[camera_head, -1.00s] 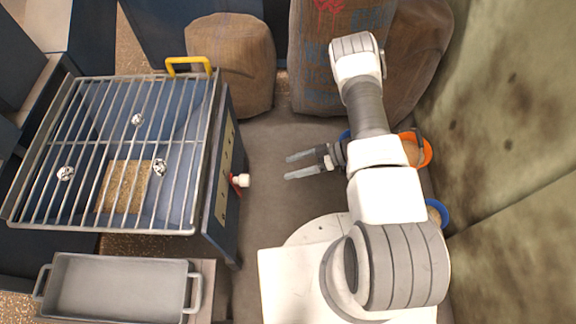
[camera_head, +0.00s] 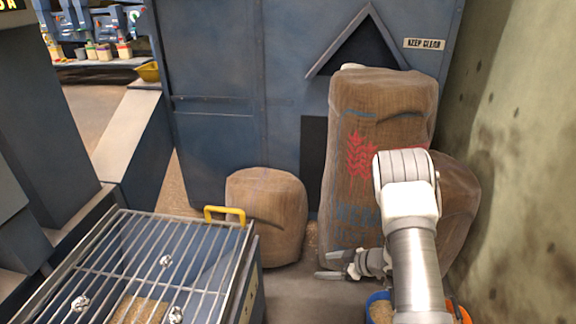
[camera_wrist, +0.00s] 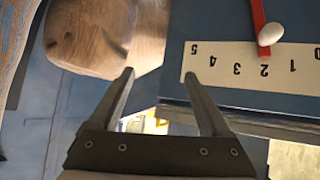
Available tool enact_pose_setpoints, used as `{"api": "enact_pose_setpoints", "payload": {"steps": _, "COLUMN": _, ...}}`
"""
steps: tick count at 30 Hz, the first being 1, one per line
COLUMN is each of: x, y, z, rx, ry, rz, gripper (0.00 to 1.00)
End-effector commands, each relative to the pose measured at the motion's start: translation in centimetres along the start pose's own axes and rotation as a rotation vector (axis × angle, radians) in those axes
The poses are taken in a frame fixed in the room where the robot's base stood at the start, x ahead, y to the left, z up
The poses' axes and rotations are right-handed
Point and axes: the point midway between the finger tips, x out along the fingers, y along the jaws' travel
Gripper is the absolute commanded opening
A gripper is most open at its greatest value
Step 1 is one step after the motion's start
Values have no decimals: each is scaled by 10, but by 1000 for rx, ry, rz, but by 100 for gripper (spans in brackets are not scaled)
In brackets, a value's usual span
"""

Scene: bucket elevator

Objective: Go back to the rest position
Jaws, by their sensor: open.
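My gripper (camera_head: 332,266) is open and empty in the head view, at the lower middle in front of the burlap sacks. Its two fingers point left. In the wrist view my gripper (camera_wrist: 160,88) shows both fingers spread apart with nothing between them. Beyond them are a sack (camera_wrist: 92,35) at the upper left and a blue panel with a numbered white scale (camera_wrist: 215,66) at the right. A red lever with a white knob (camera_wrist: 271,34) lies across the scale, apart from my fingers.
A metal grate (camera_head: 140,262) with a yellow handle (camera_head: 225,211) stands at the lower left. A small sack (camera_head: 268,212) and a tall sack (camera_head: 350,170) stand before the blue housing (camera_head: 230,90). A blue bucket (camera_head: 377,306) is partly hidden by my arm. A mottled wall (camera_head: 520,170) bounds the right.

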Motion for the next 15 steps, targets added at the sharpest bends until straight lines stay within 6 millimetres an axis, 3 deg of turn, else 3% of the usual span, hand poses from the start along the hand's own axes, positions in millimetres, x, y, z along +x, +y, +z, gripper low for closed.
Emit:
{"api": "enact_pose_setpoints", "payload": {"steps": 1, "x": -12, "y": 19, "z": -19, "rx": -12, "ry": -18, "rz": 66, "gripper": 81}}
{"api": "enact_pose_setpoints", "payload": {"steps": 6, "x": -52, "y": 67, "z": -66, "rx": -8, "ry": -93, "rz": 266, "gripper": 81}}
{"api": "enact_pose_setpoints", "payload": {"steps": 10, "x": -91, "y": 92, "z": -99, "rx": 17, "ry": -145, "rz": 405, "gripper": 81}}
{"api": "enact_pose_setpoints", "payload": {"steps": 15, "x": -147, "y": 107, "z": -138, "rx": 81, "ry": -203, "rz": 561, "gripper": 81}}
